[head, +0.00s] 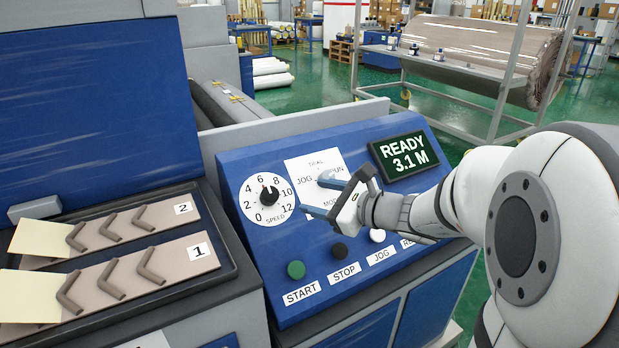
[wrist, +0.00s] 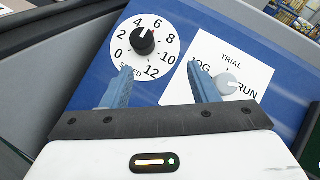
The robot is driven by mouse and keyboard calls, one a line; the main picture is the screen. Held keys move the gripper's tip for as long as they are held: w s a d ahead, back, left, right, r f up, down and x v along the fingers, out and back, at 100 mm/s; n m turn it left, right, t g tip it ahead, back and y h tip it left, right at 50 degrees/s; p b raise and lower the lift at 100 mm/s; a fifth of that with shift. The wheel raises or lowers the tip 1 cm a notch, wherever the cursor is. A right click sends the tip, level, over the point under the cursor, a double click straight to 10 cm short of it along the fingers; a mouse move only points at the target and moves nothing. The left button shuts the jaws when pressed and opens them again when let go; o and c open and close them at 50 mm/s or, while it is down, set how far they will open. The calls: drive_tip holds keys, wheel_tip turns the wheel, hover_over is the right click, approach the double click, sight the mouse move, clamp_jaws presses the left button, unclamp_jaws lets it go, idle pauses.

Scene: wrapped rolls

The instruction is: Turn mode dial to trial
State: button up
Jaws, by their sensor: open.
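The mode dial (wrist: 229,84) is a grey round knob on a white label marked JOG, TRIAL and RUN. In the wrist view it sits just right of my right-hand finger. I cannot tell clearly which mark its pointer faces. In the head view the label (head: 308,167) shows, but my gripper covers much of the dial area. My gripper (head: 311,195) is open and empty in front of the panel. In the wrist view my gripper (wrist: 160,68) has its blue fingers apart, one below the speed dial (wrist: 143,41) and one over the JOG mark.
The speed dial (head: 269,193) is left of the mode label. A display (head: 404,156) reads READY 3.1 M. Below are a green START button (head: 296,269), a black STOP button (head: 340,250) and a white JOG button (head: 377,236). Sample boards (head: 165,262) lie at left.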

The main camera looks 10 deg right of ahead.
sight(328, 173)
drive_tip(key=w+d+f+m+t+b, duration=0.1)
drive_tip(key=d+m, duration=0.1)
drive_tip(key=w+d+f+m+t+h+b, duration=0.1)
drive_tip(key=w+d+m+t, duration=0.1)
drive_tip(key=w+d+f+m+t+h+b, duration=0.1)
drive_tip(key=w+d+m, duration=0.1)
drive_tip(key=d, duration=0.1)
drive_tip(key=shift+w+d+m+t, duration=0.1)
drive_tip(key=shift+w+m+t, duration=0.05)
drive_tip(key=shift+m+t, duration=0.15)
drive_tip(key=shift+w+r+h, duration=0.1)
drive_tip(key=shift+w+h, duration=0.2)
drive_tip(key=b+x, duration=0.1)
drive_tip(key=x, duration=0.6)
drive_tip(key=shift+r, duration=0.1)
drive_tip(key=shift+c, duration=0.2)
